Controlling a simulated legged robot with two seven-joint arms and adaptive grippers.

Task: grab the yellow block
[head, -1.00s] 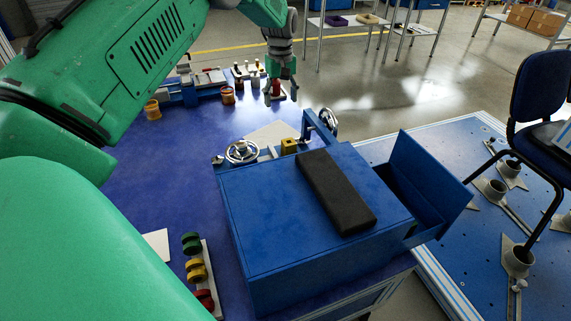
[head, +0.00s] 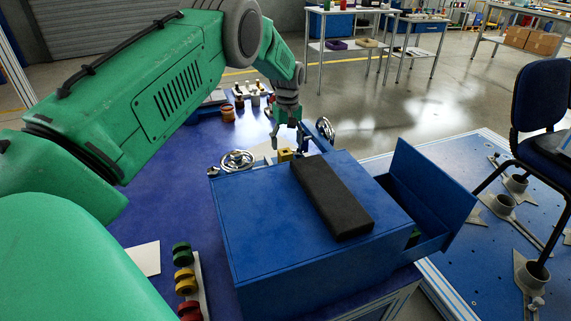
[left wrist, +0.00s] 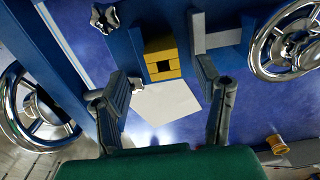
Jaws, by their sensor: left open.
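The yellow block (head: 286,154) sits behind the blue box, near the handwheel. In the left wrist view the yellow block (left wrist: 161,58) has a dark square hole and stands against a blue upright part, ahead of the fingers and between their lines. My left gripper (head: 290,143) is above and just behind the block in the head view, pointing down. In the left wrist view its two fingers (left wrist: 166,90) are spread apart with nothing between them but a view of a white sheet and the block beyond. My right gripper is not in view.
A chrome handwheel (head: 237,161) is left of the block and another handwheel (head: 325,130) is right of it. The blue box (head: 260,220) carries a black pad (head: 331,198) in front. An open blue drawer (head: 428,190) juts out right.

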